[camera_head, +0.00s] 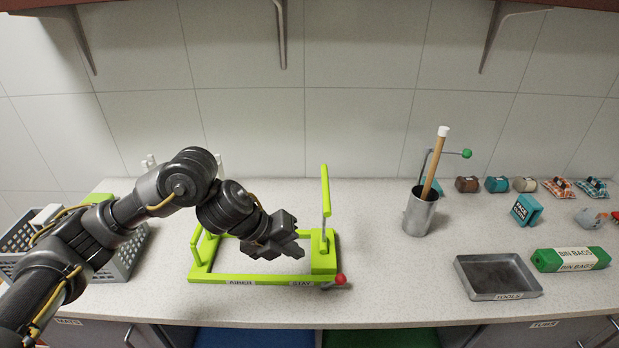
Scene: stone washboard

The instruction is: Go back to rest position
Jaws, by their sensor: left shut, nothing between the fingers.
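My left arm comes in from the left, and its dark gripper (285,243) is over the green frame labelled AIRER and STAY (205,278). The fingers are shut with nothing visible between them. The gripper hides part of the frame's middle; I cannot tell whether it touches the frame. The frame lies on the speckled worktop, with an upright green-handled lever (325,190) at its right and a red knob (340,280) at its front right corner. My right gripper does not show.
A grey basket (125,262) stands at the left, partly behind my arm. Shelf brackets hang above. Worktop between frame and tray is clear.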

